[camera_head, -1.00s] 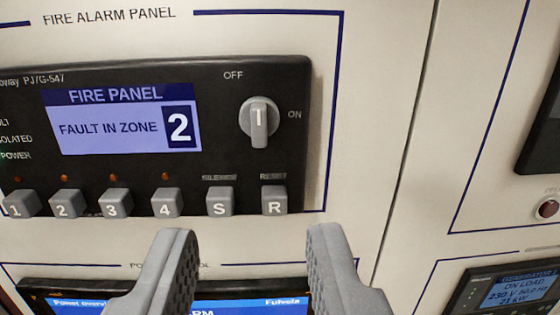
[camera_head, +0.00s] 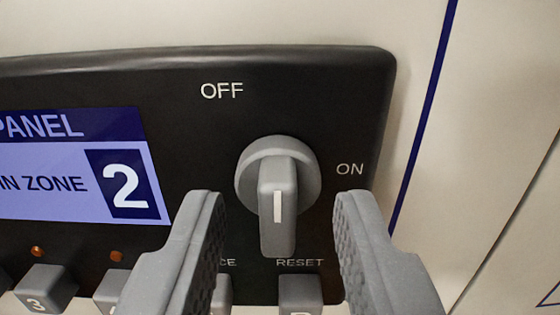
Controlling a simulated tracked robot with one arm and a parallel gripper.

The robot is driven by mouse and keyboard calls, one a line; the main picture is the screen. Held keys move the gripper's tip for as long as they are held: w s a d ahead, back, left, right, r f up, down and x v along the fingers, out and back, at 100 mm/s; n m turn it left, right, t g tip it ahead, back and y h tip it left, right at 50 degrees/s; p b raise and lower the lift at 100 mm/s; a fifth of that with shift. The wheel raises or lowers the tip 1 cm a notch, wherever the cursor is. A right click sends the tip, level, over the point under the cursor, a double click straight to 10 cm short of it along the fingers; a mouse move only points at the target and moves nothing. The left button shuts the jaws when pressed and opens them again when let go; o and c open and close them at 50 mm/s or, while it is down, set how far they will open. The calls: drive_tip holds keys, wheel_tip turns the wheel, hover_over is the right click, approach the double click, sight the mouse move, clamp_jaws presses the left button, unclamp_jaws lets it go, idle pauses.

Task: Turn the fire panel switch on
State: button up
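The fire panel switch (camera_head: 278,190) is a grey rotary knob with a raised bar handle and a white line on it. It sits on the right part of the black fire panel. The handle stands upright in the picture, with the OFF label (camera_head: 222,90) above left and the ON label (camera_head: 350,169) to the right. My gripper (camera_head: 280,205) is open and empty. One finger shows on each side of the handle, apart from it. How far the fingertips are from the panel face is hard to tell.
The fire panel screen (camera_head: 75,165) is at left, cut off by the frame. Buttons lie below: button 3 (camera_head: 46,288) and the reset button (camera_head: 300,290), with others partly hidden behind my fingers. The pale cabinet face (camera_head: 490,130) at right is bare apart from blue lines.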

drive_tip(key=shift+w, duration=0.45)
clamp_jaws()
